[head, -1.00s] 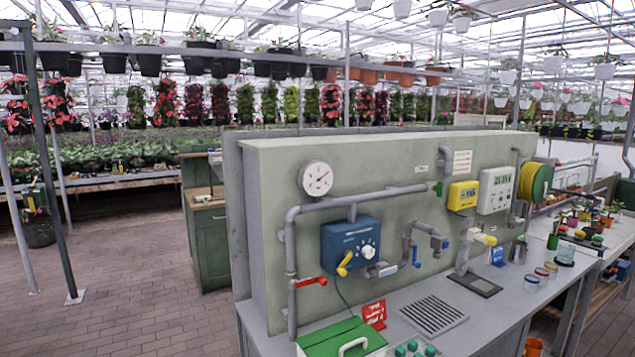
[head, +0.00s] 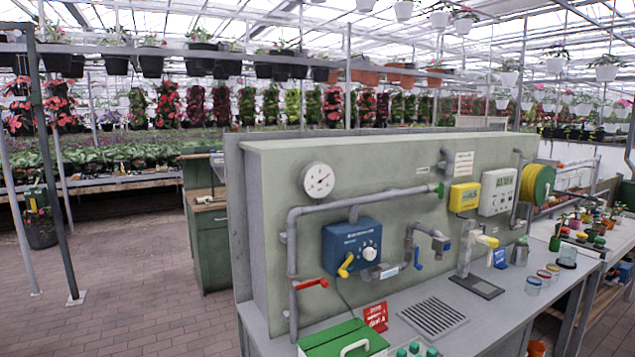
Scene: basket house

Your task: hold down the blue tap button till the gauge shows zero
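A round white gauge (head: 317,180) is mounted at the upper left of the grey-green wall panel. Its face is turned to me, but the needle's exact reading is too small to tell. A grey tap (head: 437,241) comes off the panel right of a blue box (head: 352,246). A small blue handle (head: 418,260) hangs on the tap's pipe; I cannot tell whether this is the tap button. Nothing touches the tap or the blue handle. My gripper is not in view.
A red lever (head: 311,283) and yellow lever (head: 346,265) sit left of the tap. A drain grate (head: 433,318) lies in the bench top below. A red sign (head: 376,315) and green-lidded box (head: 343,341) stand at the front left. Jars (head: 537,281) stand right.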

